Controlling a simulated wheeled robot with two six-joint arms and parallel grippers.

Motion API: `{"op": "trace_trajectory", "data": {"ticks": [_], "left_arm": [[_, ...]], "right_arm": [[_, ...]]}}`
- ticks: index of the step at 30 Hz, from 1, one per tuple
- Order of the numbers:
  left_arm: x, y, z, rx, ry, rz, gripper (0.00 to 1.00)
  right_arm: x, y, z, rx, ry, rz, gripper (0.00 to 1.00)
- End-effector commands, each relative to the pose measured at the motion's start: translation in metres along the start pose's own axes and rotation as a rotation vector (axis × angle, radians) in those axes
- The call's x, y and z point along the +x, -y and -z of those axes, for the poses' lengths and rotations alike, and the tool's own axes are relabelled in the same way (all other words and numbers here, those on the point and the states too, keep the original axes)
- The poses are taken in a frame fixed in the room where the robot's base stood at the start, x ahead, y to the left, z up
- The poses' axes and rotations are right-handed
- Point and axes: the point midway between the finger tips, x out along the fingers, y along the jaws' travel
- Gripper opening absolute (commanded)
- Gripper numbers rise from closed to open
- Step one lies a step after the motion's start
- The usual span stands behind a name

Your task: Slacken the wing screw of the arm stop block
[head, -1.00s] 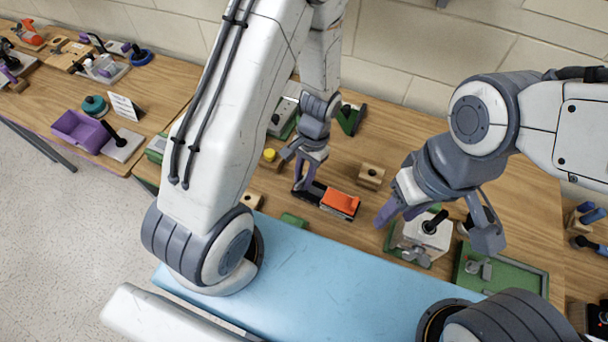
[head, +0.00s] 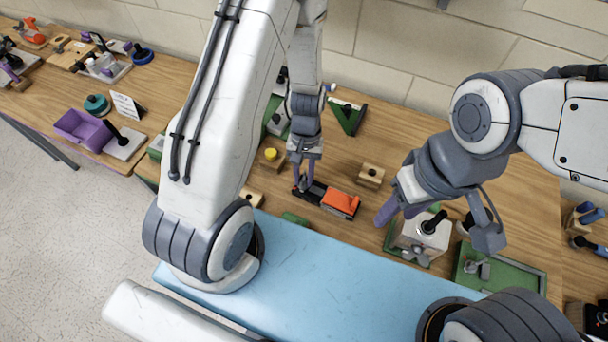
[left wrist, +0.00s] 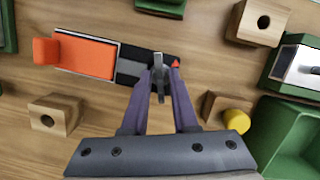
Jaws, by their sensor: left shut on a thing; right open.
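A black device with an orange arm (head: 340,203) stands on the wooden table, and the orange part also shows in the left wrist view (left wrist: 85,57). At its other end is a small grey wing screw (left wrist: 159,70) on the dark block. My left gripper (head: 303,182) points down over that end; in the left wrist view its purple fingers (left wrist: 161,77) are shut on the wing screw. The head view hides the screw behind the fingers. My right gripper (head: 436,228) is open, with its fingers apart above a white block with a black knob (head: 428,230).
Wooden blocks with holes (head: 371,175) stand behind the orange arm. A block with a yellow knob (head: 270,155) is close to the left gripper. A blue surface (head: 320,275) is in front.

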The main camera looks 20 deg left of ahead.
Motion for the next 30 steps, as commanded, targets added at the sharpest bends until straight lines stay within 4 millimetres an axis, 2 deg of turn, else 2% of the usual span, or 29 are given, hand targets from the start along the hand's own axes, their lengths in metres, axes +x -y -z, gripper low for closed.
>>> {"op": "trace_trajectory", "data": {"ticks": [5,12,18,23,24,25,30], "left_arm": [[0.001,0.002,-0.001,-0.199,0.002,-0.050,0.00],[0.001,0.001,-0.001,-0.220,0.003,-0.055,0.00],[0.002,0.002,-0.001,-0.399,0.002,-0.101,0.00],[0.001,0.002,-0.001,-0.409,0.003,-0.103,0.00],[0.001,0.002,-0.001,-0.408,0.003,-0.103,0.35],[0.001,0.002,-0.001,-0.408,0.003,-0.103,0.45],[0.001,0.002,-0.001,-0.406,0.002,-0.103,0.45]], "right_arm": [[0.004,0.000,0.000,0.000,0.000,0.000,0.50],[0.004,0.000,0.000,0.000,0.000,0.000,0.50],[0.012,-0.001,-0.001,0.000,0.000,0.000,0.50],[0.011,-0.001,-0.001,0.000,0.000,0.000,0.50],[0.011,-0.001,-0.001,0.000,0.000,0.000,0.50],[0.011,-0.001,-0.001,0.000,0.000,0.000,0.50],[0.011,-0.001,-0.001,0.000,0.000,0.000,0.50]]}}
